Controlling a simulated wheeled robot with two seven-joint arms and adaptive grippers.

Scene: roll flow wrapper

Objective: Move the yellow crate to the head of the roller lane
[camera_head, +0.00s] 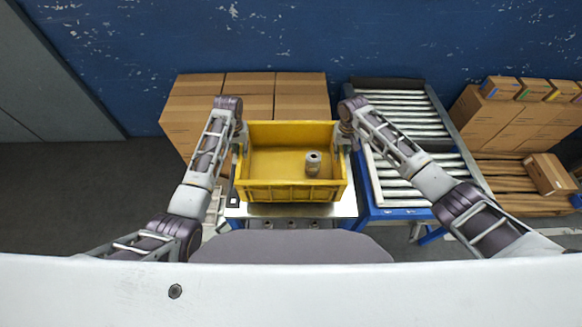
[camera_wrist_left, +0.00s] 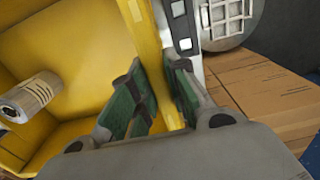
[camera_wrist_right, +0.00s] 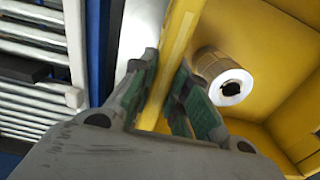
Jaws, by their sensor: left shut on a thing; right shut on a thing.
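The roller lane (camera_head: 400,125) is right of the crate. I cannot tell whether the crate touches the table.
The metal-topped table (camera_head: 345,205) stands close to the lane's blue frame (camera_head: 385,213). Stacked cardboard boxes (camera_head: 248,84) are behind the crate. More boxes (camera_head: 503,118) and a wooden pallet (camera_head: 510,180) stand right of the lane. The visible rollers are bare apart from my right arm above them.

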